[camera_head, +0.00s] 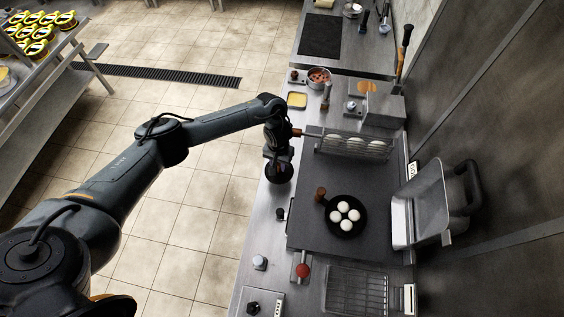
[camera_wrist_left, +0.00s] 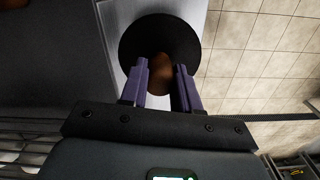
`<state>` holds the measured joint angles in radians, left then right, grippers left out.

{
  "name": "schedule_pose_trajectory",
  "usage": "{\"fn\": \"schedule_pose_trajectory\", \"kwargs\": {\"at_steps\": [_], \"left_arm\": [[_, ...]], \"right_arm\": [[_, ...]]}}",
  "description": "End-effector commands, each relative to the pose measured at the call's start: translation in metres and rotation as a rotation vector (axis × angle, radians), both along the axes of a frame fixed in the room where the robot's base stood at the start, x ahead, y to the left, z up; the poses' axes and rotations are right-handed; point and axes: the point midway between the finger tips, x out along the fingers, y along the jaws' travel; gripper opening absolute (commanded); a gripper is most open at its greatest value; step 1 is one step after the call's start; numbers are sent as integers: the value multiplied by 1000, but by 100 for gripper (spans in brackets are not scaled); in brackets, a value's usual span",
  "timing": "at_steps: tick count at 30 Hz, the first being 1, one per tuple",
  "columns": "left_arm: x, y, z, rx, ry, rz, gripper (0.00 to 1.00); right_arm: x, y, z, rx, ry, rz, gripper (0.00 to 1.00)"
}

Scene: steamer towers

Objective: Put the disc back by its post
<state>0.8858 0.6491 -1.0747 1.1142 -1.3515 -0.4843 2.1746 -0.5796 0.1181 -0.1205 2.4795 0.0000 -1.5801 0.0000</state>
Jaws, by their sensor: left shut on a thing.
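A round black disc (camera_head: 279,174) with a brown knob is at the left edge of the steel counter, by the dark griddle plate (camera_head: 312,240). My left gripper (camera_head: 279,155) is above the disc, pointing down. In the left wrist view the black disc (camera_wrist_left: 135,42) lies beyond the fingertips, and the two purple fingers (camera_wrist_left: 163,77) are shut on its brown knob (camera_wrist_left: 162,66). Whether the disc touches the counter is unclear. I cannot tell which item is the post. My right gripper is not in view.
A black pan (camera_head: 333,226) with several white round items stands on the griddle plate. A wire rack (camera_head: 325,147) with white items stands behind it. A red knob (camera_head: 302,271) and an empty wire basket (camera_head: 357,291) are nearer. The tiled floor lies left of the counter.

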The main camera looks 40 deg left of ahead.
Motion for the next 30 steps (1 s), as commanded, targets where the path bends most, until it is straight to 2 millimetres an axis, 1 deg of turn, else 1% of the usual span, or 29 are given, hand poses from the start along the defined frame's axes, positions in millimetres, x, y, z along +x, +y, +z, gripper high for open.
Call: {"fn": "schedule_pose_trajectory", "kwargs": {"at_steps": [8, 14, 16, 24, 30], "left_arm": [[1, 0, 2, -1, -1, -1, 0], [0, -1, 4, 0, 0, 1, 0], [0, 0, -6, 1, 1, 1, 0], [0, -1, -32, 0, 1, -1, 0], [0, -1, -47, -1, 0, 0, 0]], "right_arm": [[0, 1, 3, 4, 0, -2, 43], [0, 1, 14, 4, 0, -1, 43], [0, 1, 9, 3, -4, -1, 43], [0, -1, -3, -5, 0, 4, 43], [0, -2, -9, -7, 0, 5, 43]]}}
